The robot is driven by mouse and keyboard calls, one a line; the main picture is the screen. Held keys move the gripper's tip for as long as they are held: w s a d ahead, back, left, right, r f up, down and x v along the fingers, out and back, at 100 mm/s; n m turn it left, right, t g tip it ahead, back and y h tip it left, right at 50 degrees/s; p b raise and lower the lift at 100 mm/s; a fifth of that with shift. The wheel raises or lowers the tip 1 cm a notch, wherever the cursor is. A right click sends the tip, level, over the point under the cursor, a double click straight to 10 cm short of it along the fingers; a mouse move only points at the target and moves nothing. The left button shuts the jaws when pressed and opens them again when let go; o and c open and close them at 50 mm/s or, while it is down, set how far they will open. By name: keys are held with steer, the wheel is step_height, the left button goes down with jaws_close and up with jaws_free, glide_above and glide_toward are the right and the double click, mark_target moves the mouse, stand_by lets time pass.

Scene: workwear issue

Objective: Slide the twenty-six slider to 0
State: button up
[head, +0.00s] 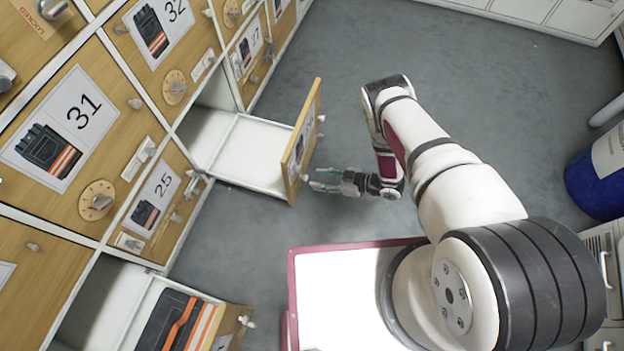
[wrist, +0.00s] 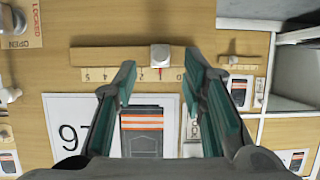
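The drawer with the twenty-six label (wrist: 75,115) stands pulled out; its wooden front (head: 302,140) also shows in the head view. In the wrist view the label appears upside down. Above it there, the slider's pale square knob (wrist: 160,55) sits on a wooden bar (wrist: 110,57) over a number scale (wrist: 97,74). The 0 is at the scale's right end and 5 at its left. The knob is left of the 0, around the 1, with a red mark below it. My gripper (wrist: 159,78) is open and empty, its fingers either side of the knob's line; contact is not visible. It also shows in the head view (head: 325,182).
An open drawer (head: 180,320) holding striped workwear is at the lower left. Closed fronts 31 (head: 100,145) and 25 (head: 160,205) stand left of the open drawer. A blue bin (head: 597,185) is at the right. The grey floor (head: 330,60) beyond my arm is clear.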

mark_target(303, 177)
steer(key=shift+b+x, duration=0.5)
steer(key=shift+x, duration=1.4)
steer(key=shift+c, duration=0.5)
jaws_close()
